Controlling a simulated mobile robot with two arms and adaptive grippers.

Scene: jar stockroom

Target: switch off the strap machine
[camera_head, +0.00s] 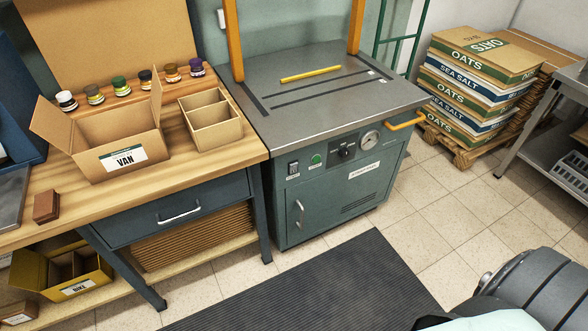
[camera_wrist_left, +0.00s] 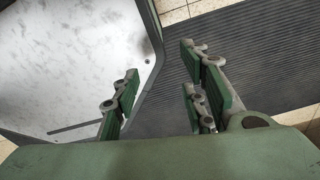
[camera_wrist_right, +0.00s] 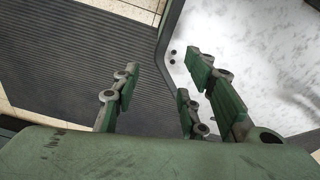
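The strap machine (camera_head: 337,180) is a teal cabinet with a steel top and orange posts, in the middle of the head view. Its front panel carries a dark switch (camera_head: 293,168) at the left, a green button or lamp (camera_head: 315,160), a black knob (camera_head: 346,151) and a round gauge (camera_head: 370,139). The switch is too small to read its position. My left gripper (camera_wrist_left: 158,80) is open and empty in the left wrist view. My right gripper (camera_wrist_right: 160,75) is open and empty in the right wrist view. Neither gripper shows in the head view.
A wooden bench (camera_head: 221,163) with an open VAN box (camera_head: 105,136), a divided carton (camera_head: 213,138) and several small jars stands left of the machine. Stacked oats and sea salt cartons (camera_head: 466,85) stand on a pallet at the right. A dark ribbed mat (camera_head: 310,285) lies clear before the machine.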

